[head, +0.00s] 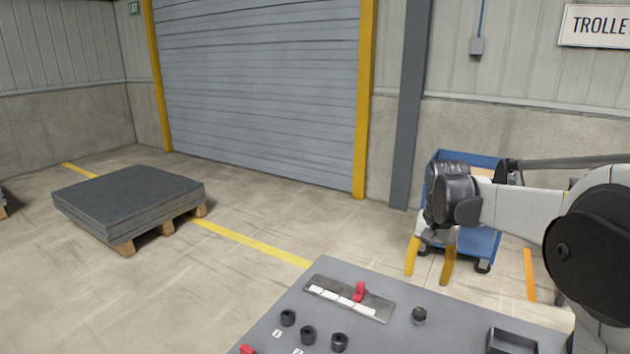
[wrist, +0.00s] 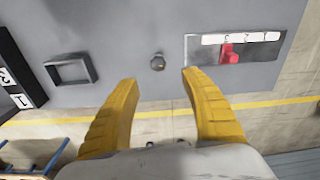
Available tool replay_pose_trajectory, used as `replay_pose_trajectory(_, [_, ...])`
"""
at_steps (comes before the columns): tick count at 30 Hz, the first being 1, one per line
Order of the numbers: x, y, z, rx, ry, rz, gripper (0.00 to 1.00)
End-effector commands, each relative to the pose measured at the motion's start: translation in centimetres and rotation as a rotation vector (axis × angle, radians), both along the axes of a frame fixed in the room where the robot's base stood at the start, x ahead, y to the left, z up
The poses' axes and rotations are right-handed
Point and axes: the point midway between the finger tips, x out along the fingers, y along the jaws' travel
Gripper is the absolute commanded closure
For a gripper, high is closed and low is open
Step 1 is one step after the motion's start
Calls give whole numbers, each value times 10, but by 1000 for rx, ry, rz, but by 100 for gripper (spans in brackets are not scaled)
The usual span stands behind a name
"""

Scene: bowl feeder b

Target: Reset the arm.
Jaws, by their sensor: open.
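My arm reaches in from the right side of the head view. My gripper (head: 430,264) hangs with its fingers pointing down, above and beyond the right back part of the grey control panel (head: 330,270). In the wrist view my gripper (wrist: 157,78) has its two yellow fingers spread apart with nothing between them. The panel (wrist: 120,25) lies beyond the fingertips, and no contact shows.
The panel carries a red slider (head: 360,291) in a labelled slot, several black knobs (head: 308,335), a small round button (head: 419,315) and an open square box (head: 512,342). A blue trolley (head: 483,245) stands behind my gripper. A loaded pallet (head: 130,200) is at left; floor between is clear.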

Motion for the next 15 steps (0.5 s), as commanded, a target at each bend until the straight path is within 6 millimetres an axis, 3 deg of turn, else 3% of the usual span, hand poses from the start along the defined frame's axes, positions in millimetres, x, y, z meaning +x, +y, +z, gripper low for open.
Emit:
replay_pose_trajectory(6, [-64,39,41,-32,-137,123,46])
replay_pose_trajectory(15, [-158,81,53,-85,-332,293,46])
